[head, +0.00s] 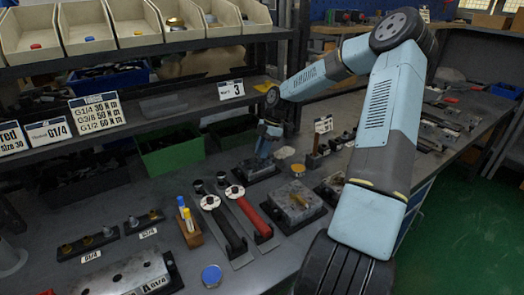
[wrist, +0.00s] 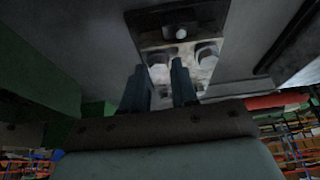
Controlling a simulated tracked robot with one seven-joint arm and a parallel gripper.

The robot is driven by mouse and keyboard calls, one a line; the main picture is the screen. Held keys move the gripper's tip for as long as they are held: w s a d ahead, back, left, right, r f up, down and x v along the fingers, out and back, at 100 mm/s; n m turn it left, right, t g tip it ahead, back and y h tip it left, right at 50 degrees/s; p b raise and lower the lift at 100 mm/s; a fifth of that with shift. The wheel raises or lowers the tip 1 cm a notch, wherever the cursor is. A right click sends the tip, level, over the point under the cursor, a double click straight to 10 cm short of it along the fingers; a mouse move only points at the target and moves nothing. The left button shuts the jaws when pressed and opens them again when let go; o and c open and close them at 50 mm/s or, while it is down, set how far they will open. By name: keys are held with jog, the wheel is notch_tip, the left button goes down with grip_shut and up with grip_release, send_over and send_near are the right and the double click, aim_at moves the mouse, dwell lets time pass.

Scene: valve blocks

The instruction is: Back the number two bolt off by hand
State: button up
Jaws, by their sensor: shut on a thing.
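My gripper (head: 266,152) points down at a small metal valve block (head: 257,174) on a dark plate, at the back of the bench in the head view. In the wrist view, my two fingers (wrist: 167,75) reach the near side of the block's bright metal face (wrist: 184,65). They are shut on a bolt, which is mostly hidden between them. Other bolt heads show on the block: one at right (wrist: 207,53), one at left (wrist: 158,57), and a round one farther off (wrist: 181,33). I cannot read which bolt is number two.
A larger valve block (head: 296,203) stands in front, right of red-handled (head: 250,212) and black-handled (head: 224,228) wrenches. A green bin (head: 171,152) and a shelf with a "3" card (head: 231,89) are behind. A blue round lid (head: 211,276) lies at the front.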

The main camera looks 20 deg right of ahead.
jog(key=shift+n, duration=0.5)
jog(key=o, duration=1.1)
jog(key=v, duration=1.3)
jog(key=shift+w+r, duration=0.25)
jog(key=shift+r, duration=0.05)
